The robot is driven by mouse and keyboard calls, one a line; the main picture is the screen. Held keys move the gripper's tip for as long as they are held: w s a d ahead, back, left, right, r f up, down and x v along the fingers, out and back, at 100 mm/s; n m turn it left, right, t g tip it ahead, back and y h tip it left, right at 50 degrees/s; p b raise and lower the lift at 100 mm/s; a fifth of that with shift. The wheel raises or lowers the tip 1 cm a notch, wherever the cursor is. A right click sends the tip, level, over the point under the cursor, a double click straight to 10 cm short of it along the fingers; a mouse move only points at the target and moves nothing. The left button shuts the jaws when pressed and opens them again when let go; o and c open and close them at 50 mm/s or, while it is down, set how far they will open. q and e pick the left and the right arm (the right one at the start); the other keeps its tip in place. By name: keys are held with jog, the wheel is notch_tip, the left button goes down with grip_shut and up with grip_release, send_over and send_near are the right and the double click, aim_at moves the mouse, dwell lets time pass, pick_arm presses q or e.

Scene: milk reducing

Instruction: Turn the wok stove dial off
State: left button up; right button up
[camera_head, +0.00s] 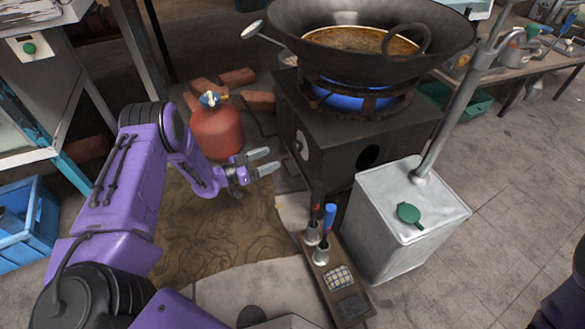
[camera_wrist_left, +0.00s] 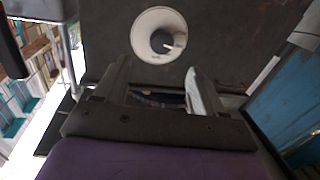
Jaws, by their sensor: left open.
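The wok stove (camera_head: 370,140) is a dark box with a blue flame (camera_head: 345,100) burning under the wok (camera_head: 375,55). Its dial (camera_head: 301,145) shows edge-on on the stove's left face. In the left wrist view the dial (camera_wrist_left: 159,35) is a round white plate with a dark knob, just beyond my fingertips. My left gripper (camera_head: 267,163) is open and empty, with its fingers pointing toward the stove face, apart from the dial. In the left wrist view my left gripper (camera_wrist_left: 158,75) has its two fingers spread below the dial. My right gripper is not in view.
A red gas cylinder (camera_head: 216,132) stands behind my left arm near loose bricks (camera_head: 238,78). A metal canister (camera_head: 400,215) stands in front of the stove, beside a narrow board (camera_head: 335,270) with tools. A blue crate (camera_head: 28,230) is at the left.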

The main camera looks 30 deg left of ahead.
aim_at(295, 147)
pick_arm(q)
jog(key=w+d+b, duration=0.1)
jog(key=w, duration=0.1)
jog(key=w+d+m+h+b, duration=0.1)
jog(key=w+m+b, duration=0.1)
jog(key=w, duration=0.1)
jog(key=shift+w+d+f+g, duration=0.25)
jog(key=shift+w+d+g, duration=0.1)
jog(key=shift+d+g, duration=0.05)
jog(key=shift+b+x, duration=0.65)
jog(key=shift+x, duration=0.6)
jog(key=shift+w+d+r, duration=0.25)
jog(key=shift+w+d, duration=0.05)
jog(key=shift+w, duration=0.05)
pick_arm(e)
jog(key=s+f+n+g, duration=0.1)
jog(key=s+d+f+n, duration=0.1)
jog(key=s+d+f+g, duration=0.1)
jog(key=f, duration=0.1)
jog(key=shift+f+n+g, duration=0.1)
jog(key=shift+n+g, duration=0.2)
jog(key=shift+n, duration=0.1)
pick_arm(q)
jog(key=c, duration=1.1)
